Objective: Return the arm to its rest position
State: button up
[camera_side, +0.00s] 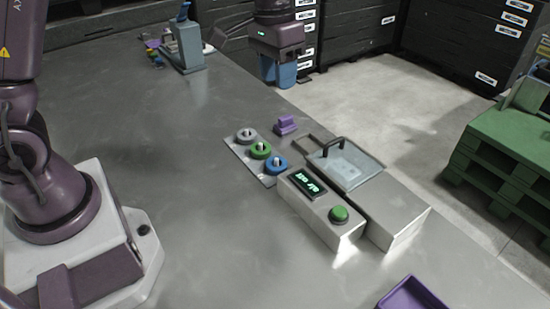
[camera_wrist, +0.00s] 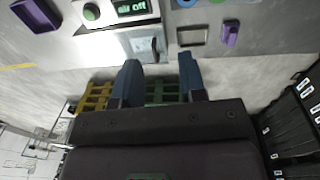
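My gripper (camera_side: 277,84) hangs in the air near the far edge of the table in the side view, fingers pointing down. In the wrist view its two blue fingers (camera_wrist: 159,70) are apart with nothing between them. It is clear of all objects. The washer (camera_side: 398,215), a grey box with a clear lid and black handle, stands on the table. Beside it is a control box (camera_side: 322,212) with a green button (camera_side: 339,213) and a display (camera_side: 310,182) reading "air off". The lid looks closed, but I cannot be sure.
A plate (camera_side: 240,154) carries grey, green and blue rings. A purple block (camera_side: 286,125) stands near it, and a purple tray (camera_side: 412,294) lies at the front. A grey-blue stand (camera_side: 187,46) is at the back. A green pallet (camera_side: 510,150) and dark drawers (camera_side: 355,30) stand beyond the table.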

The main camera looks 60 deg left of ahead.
jog(key=s+r+t, duration=0.2)
jog(key=s+r, duration=0.2)
jog(key=s, duration=0.6)
jog(key=s+a+r+t+y, duration=0.1)
jog(key=s+r+t, duration=0.2)
jog(key=s, duration=0.8)
jog(key=shift+r, duration=0.95)
jog(key=shift+a, duration=0.1)
jog(key=shift+c, duration=0.2)
